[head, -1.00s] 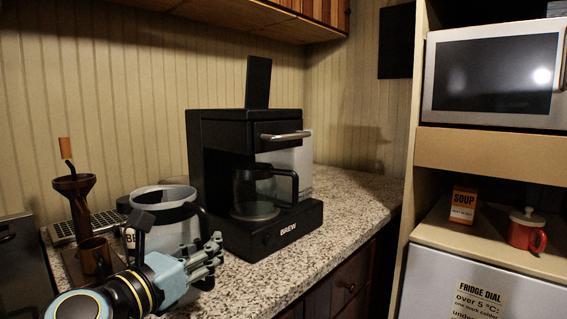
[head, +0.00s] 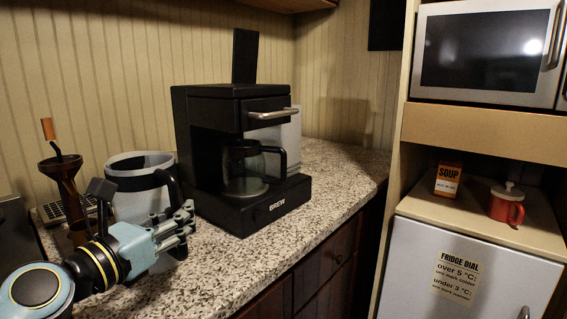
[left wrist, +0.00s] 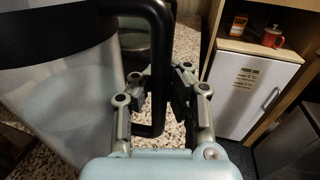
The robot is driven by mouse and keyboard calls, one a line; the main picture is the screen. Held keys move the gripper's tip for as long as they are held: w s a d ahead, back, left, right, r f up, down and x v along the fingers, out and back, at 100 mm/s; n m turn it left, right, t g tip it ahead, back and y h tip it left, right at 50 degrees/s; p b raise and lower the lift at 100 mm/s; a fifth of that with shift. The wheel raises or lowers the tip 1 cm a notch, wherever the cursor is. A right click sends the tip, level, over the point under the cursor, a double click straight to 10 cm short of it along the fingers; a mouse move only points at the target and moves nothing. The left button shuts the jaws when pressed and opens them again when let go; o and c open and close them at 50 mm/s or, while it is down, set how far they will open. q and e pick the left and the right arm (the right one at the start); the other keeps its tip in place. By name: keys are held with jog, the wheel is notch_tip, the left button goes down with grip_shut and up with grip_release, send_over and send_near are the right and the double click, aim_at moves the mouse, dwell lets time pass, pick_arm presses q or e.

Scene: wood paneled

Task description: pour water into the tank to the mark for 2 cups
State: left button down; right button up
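The black coffee maker (head: 205,150) stands on the counter, its lid (head: 244,57) raised upright. A pale panel (head: 291,135), perhaps the tank, shows at its right side; any cup marks are not readable. A glass carafe (head: 245,172) sits inside the machine. My left gripper (head: 183,229) is at the handle. In the left wrist view its fingers (left wrist: 160,88) are apart, either side of the handle (left wrist: 158,110). My right gripper is out of view.
A brown grinder-like device (head: 65,185) stands behind my left arm. The counter (head: 335,160) is clear right of the coffee maker.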

pick_arm(q)
jog(key=s+a+m+h+b, duration=0.1)
jog(key=s+a+b, duration=0.2)
jog(key=s+b, duration=0.5)
jog(key=s+r+p, duration=0.3)
jog(key=r+p, duration=0.4)
jog(key=p, duration=0.3)
notch_tip(320, 180, down, 7)
jog(key=b, duration=0.7)
jog(key=shift+d+r+g+h+b, duration=0.2)
jog(key=shift+d+g+h+b, duration=0.1)
jog(key=shift+g+h+b, duration=0.1)
jog(key=shift+r, duration=0.15)
